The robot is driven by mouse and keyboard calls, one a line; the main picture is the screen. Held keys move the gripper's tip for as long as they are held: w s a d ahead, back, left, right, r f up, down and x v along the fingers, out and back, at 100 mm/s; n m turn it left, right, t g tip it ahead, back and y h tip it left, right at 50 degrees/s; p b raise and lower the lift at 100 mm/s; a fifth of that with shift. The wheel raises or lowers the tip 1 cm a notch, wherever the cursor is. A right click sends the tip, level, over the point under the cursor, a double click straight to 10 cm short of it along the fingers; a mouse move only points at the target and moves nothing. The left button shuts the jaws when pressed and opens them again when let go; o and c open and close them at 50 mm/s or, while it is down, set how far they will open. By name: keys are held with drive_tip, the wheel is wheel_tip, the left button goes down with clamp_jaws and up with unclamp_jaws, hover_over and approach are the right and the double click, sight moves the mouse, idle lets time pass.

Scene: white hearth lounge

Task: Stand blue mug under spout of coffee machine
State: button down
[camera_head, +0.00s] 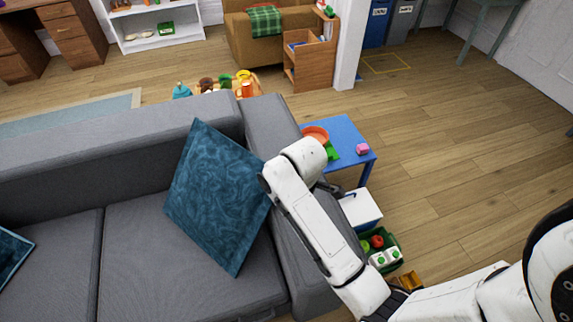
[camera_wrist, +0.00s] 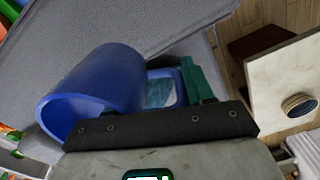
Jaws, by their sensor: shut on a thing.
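The blue mug (camera_wrist: 92,88) is in the left half of the wrist view, tipped on its side, with its open mouth toward the lower left. Its handle (camera_wrist: 178,86) is a blue loop on the right, at the jaws. My gripper (camera_wrist: 172,102) is shut on the mug at the handle side. A teal piece stands at the handle's right, and the far jaw contact is hidden. In the head view my white arm reaches over the sofa's right arm, and the gripper and mug are hidden there. I cannot make out a coffee machine in either view.
A grey sofa (camera_head: 150,255) with a teal cushion (camera_head: 215,195) fills the left. A blue table (camera_head: 345,132) holds an orange bowl (camera_head: 316,132) and a pink block (camera_head: 362,149). Beside it are a white box (camera_head: 362,210) and a green crate (camera_head: 398,262). Wooden floor at right is clear.

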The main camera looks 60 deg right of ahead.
drive_tip(key=s+d+n+b, duration=0.1)
drive_tip(key=s+d+n, duration=0.3)
drive_tip(key=s+d, duration=0.45)
drive_tip(key=w+f, duration=0.3)
drive_tip(key=w, duration=0.1)
drive_tip(key=w+d+f, duration=0.1)
drive_tip(key=w+f, duration=0.2)
drive_tip(key=w+d+f, duration=0.1)
drive_tip(key=w+f, duration=0.2)
drive_tip(key=w, duration=0.1)
drive_tip(key=shift+w+d+f+b, duration=0.25)
drive_tip(key=shift+w+f+b, duration=0.05)
drive_tip(key=shift+f, duration=1.7)
drive_tip(key=shift+f, duration=0.15)
drive_tip(key=shift+c, duration=2.2)
unclamp_jaws()
